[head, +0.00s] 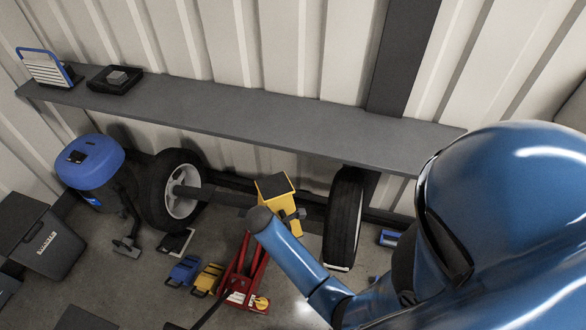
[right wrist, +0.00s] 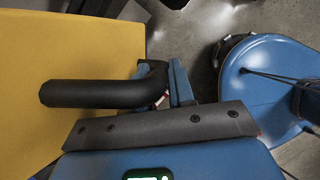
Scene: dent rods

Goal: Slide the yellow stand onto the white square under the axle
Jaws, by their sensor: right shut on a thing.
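The yellow stand (head: 290,222), with a dark top, stands among the wheels near the axle (head: 222,196) in the head view. Its yellow side (right wrist: 75,60) fills the left of the right wrist view. My right gripper (right wrist: 168,88) is shut on the stand's black handle (right wrist: 95,93). In the head view my blue right arm hides part of the stand's lower body and most of the gripper. My left gripper is not in view.
A red floor jack (head: 240,280) stands on the floor in front of the stand. Wheels stand left (head: 157,195) and right (head: 338,215). A grey shelf (head: 250,122) runs above. A blue vacuum (head: 90,165) is at left.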

